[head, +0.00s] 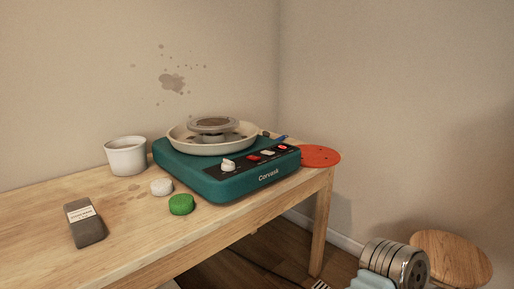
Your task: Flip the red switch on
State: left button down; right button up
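A teal pottery wheel (240,186) marked "Corvask" sits on the wooden table near its right end. The on or off position of the red switch is too small to tell. Part of my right arm (395,263) shows at the bottom right, well below and right of the panel. Neither gripper can be made out in the head view.
A white pot (126,156), a pale lump (161,187), a green round piece (181,204) and a labelled grey block (86,224) lie left of the wheel on the table (140,243). An orange disc (319,156) is at the right end. A wooden stool (455,256) stands at lower right.

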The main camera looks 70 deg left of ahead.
aim_at(252, 156)
jog(key=u, duration=1.6)
